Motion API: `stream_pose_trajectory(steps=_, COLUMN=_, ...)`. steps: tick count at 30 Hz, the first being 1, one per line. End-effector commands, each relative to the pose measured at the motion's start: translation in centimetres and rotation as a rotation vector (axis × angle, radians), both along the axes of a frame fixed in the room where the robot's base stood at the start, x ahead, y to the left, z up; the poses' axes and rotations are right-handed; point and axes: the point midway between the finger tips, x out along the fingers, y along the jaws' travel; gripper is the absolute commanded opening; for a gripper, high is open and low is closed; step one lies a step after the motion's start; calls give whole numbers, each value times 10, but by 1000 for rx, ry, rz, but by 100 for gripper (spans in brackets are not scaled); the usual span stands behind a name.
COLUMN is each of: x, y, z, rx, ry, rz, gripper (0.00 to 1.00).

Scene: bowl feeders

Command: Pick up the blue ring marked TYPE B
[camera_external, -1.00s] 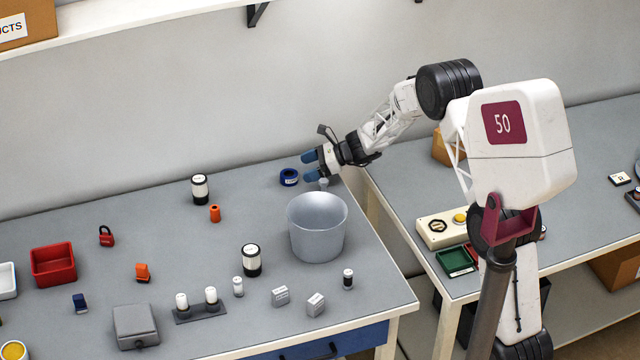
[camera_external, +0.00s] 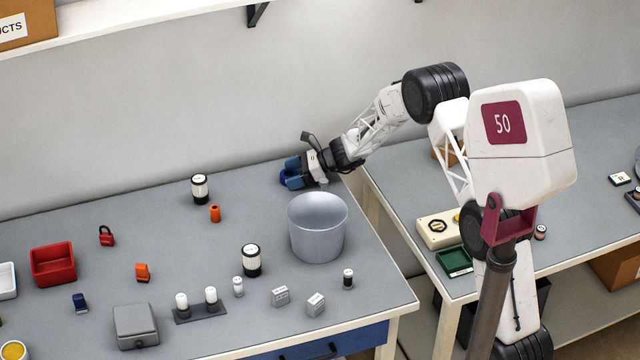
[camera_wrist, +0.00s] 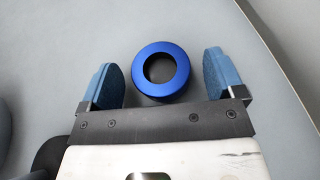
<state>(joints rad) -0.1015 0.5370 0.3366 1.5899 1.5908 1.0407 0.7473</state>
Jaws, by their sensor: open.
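The blue ring (camera_wrist: 160,92) lies flat on the grey table in the wrist view, between the two blue fingers of my gripper (camera_wrist: 161,83). A gap shows on both sides of it, and the jaws are open. The ring's dark centre hole faces the camera, and no TYPE B marking can be read. In the external view my gripper (camera_external: 293,172) is low at the back of the table and covers most of the ring.
A grey bucket (camera_external: 317,240) stands just in front of my gripper. A white and black canister (camera_external: 200,189) and an orange cylinder (camera_external: 215,213) stand to the left. The wall is close behind. The table (camera_external: 255,215) is clear between the orange cylinder and bucket.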

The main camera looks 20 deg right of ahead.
Motion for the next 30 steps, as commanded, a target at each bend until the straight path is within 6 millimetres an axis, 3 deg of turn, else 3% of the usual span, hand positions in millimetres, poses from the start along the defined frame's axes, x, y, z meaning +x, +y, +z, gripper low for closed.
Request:
stream_pose_trajectory(steps=18, x=1, y=3, z=0, rx=0, ry=-1, rz=-1, gripper=88)
stream_pose_trajectory(steps=30, x=1, y=3, z=0, rx=0, ry=-1, rz=-1, gripper=32)
